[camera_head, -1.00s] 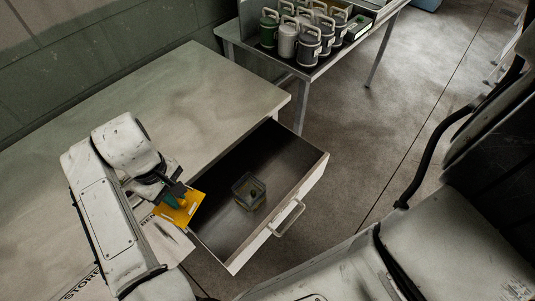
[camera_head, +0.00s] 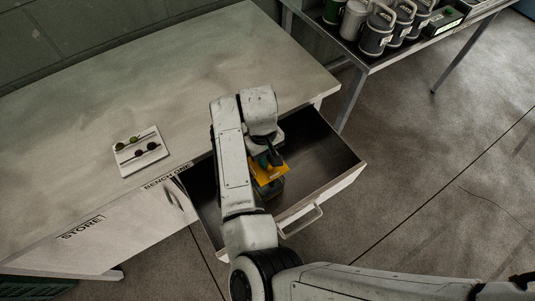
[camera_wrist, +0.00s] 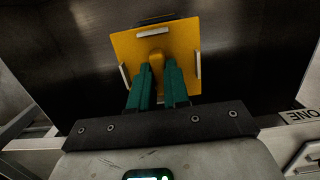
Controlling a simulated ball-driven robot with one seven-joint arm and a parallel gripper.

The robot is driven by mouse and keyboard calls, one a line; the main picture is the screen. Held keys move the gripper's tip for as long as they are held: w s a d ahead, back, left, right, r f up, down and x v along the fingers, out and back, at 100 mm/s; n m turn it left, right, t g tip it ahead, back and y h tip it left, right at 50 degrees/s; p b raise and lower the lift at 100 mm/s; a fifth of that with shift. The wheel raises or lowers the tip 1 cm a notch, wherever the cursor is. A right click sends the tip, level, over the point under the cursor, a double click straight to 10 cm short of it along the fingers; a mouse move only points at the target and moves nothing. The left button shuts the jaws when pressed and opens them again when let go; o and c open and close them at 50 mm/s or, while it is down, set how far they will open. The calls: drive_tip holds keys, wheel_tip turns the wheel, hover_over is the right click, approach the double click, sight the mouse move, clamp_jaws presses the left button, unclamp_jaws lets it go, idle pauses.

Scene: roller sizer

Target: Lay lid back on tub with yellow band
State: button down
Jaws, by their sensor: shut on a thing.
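The lid is a flat yellow square plate with pale strips near its edges and a raised yellow knob. It shows in the wrist view (camera_wrist: 183,45) and in the head view (camera_head: 263,178). My gripper (camera_wrist: 157,72) is shut on the knob between its green fingers; it also shows in the head view (camera_head: 266,161). The tub (camera_head: 272,191) is a dark box inside the open drawer, mostly hidden beneath the lid and my arm. Its band cannot be made out now. I cannot tell whether the lid touches the tub.
The open drawer (camera_head: 325,192) has raised walls around the tub and bare floor to the right. The bench top (camera_head: 190,75) carries a white card with round dark pieces (camera_head: 140,150). A side table (camera_head: 385,55) with several canisters stands at the back right.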

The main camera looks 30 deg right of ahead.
drive_tip(key=shift+f+b, duration=2.25)
drive_tip(key=shift+f, duration=0.7)
drive_tip(key=shift+s+p, duration=0.1)
drive_tip(key=shift+p, duration=0.6)
drive_tip(key=shift+f+p, duration=0.25)
drive_tip(key=shift+p, duration=0.05)
drive_tip(key=c, duration=0.5)
unclamp_jaws()
drive_tip(key=shift+c, duration=0.2)
drive_tip(key=shift+r, duration=0.1)
drive_tip(key=shift+r+p, duration=3.4)
drive_tip(key=shift+p, duration=0.55)
